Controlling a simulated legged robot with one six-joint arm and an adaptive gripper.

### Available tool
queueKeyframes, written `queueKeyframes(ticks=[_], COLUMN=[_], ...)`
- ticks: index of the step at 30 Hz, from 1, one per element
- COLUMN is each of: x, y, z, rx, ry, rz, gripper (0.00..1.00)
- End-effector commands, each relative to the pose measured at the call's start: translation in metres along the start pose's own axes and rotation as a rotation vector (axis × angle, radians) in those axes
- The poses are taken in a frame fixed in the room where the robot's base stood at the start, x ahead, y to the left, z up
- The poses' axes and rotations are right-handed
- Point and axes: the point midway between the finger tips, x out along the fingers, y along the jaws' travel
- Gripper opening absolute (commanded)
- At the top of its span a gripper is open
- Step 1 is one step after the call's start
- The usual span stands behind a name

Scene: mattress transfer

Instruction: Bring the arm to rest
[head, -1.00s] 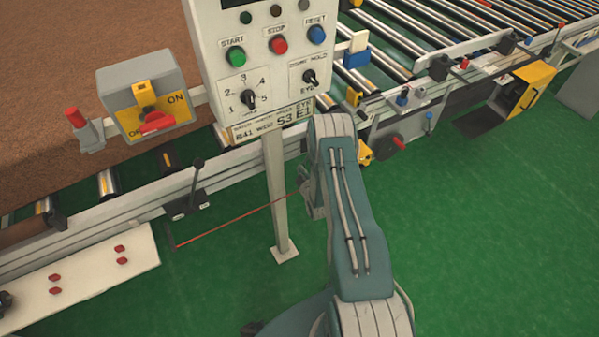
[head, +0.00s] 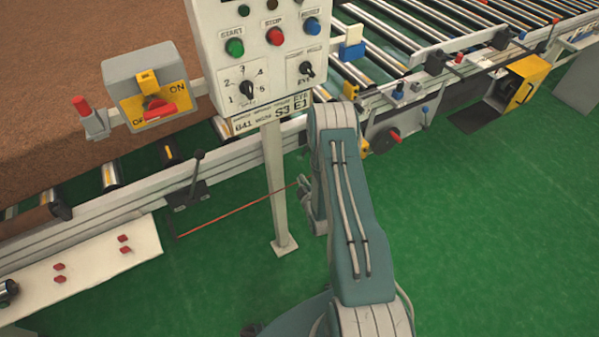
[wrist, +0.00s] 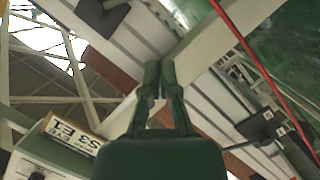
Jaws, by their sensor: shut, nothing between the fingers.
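My arm (head: 350,215) is folded in front of my body, its teal forearm standing over the green floor. My gripper (wrist: 160,68) shows in the wrist view with its two dark fingers together and nothing between them. In the head view it is mostly hidden behind the forearm, near the foot of the control panel's post. The control panel (head: 262,60), with green, red and blue buttons and dials, stands just beyond the arm. The grey switch box (head: 150,85) with a red handle on a yellow ON/OFF plate is to its left.
The panel's white post (head: 273,185) rises close to the left of my arm. A thin red line (head: 238,214) runs from the rail towards the gripper. A brown mattress (head: 75,65) lies at the left, and a roller conveyor (head: 400,40) at the back right. Green floor (head: 480,230) is clear at right.

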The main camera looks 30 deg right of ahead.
Motion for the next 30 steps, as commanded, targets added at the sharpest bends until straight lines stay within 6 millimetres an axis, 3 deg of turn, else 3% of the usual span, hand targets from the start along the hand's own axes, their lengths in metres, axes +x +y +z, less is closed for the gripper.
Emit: queueKeyframes(ticks=[6,14,23,30], x=[-0.016,-0.012,0.011,0.007], y=[0.000,0.005,0.057,0.099], z=[0.000,-0.005,-0.073,-0.135], rx=[0.001,0.005,0.066,0.136], ry=[0.002,0.000,-0.068,-0.149], rz=[0.000,-0.005,-0.096,-0.170], gripper=[0.00,0.00,0.00,0.00])
